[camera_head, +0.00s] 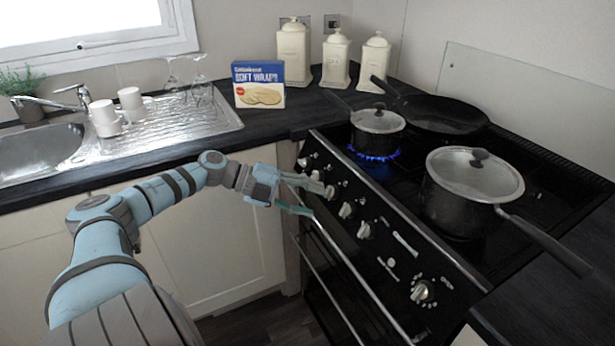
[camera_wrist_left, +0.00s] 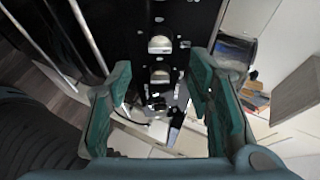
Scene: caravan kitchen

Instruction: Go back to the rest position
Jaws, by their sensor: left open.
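My left gripper (camera_head: 304,197) is open and empty in the head view. It is in front of the cooker's control panel, near the knobs (camera_head: 346,210). In the left wrist view the two teal fingers (camera_wrist_left: 165,100) stand apart with nothing between them. Beyond them are two knobs (camera_wrist_left: 160,45) on the black panel. Whether a finger touches a knob or the panel cannot be told. My left arm reaches in from the lower left of the head view. My right gripper is in neither view.
The cooker (camera_head: 420,235) carries a small lidded pot (camera_head: 378,128) over a lit blue flame (camera_head: 375,156), a frying pan (camera_head: 440,113) and a large lidded pan (camera_head: 465,205) with its handle jutting right.

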